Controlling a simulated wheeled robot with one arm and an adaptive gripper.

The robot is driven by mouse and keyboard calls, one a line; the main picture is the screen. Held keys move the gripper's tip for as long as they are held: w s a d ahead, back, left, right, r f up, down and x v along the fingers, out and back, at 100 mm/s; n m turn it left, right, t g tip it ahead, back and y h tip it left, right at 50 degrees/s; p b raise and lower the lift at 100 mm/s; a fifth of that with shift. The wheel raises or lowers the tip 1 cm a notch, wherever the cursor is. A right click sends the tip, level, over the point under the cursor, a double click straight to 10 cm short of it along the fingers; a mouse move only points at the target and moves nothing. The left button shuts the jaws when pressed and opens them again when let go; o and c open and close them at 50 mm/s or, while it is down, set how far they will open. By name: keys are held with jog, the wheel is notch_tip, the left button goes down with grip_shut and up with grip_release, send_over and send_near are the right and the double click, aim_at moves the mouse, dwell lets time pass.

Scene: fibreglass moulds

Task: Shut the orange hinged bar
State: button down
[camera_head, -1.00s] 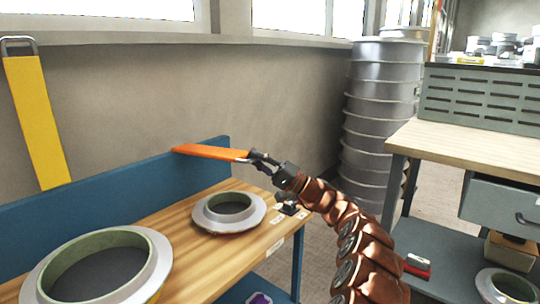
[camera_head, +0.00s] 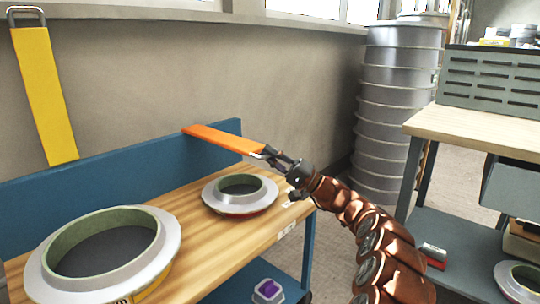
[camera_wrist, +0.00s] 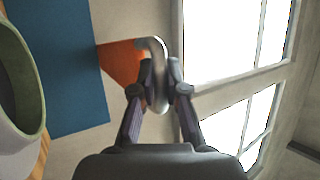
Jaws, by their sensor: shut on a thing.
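The orange hinged bar (camera_head: 225,140) extends from the top edge of the blue back panel (camera_head: 120,178) out over the wooden bench, sloping slightly down to the right. Its near end is at my gripper (camera_head: 270,154). In the wrist view, part of the orange bar (camera_wrist: 120,61) shows left of the fingers, with a curved metal loop (camera_wrist: 158,48) at its end. My gripper (camera_wrist: 160,85) is shut on this loop. The far, hinge end of the bar is too small to make out clearly.
A yellow bar (camera_head: 45,95) with a metal loop stands upright at left. A large ring mould (camera_head: 155,262) and a smaller one (camera_head: 213,198) lie on the bench (camera_head: 215,250). Stacked grey drums (camera_head: 395,110) and another workbench (camera_head: 480,130) stand at right.

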jog(key=c, duration=1.5)
grip_release()
jog(key=shift+w+f, duration=0.15)
jog(key=shift+f, duration=0.4)
jog(key=o, duration=0.3)
jog(key=shift+r, duration=0.2)
jog(key=shift+d, duration=0.1)
jog(key=v, duration=1.1)
jog(key=shift+d, duration=0.35)
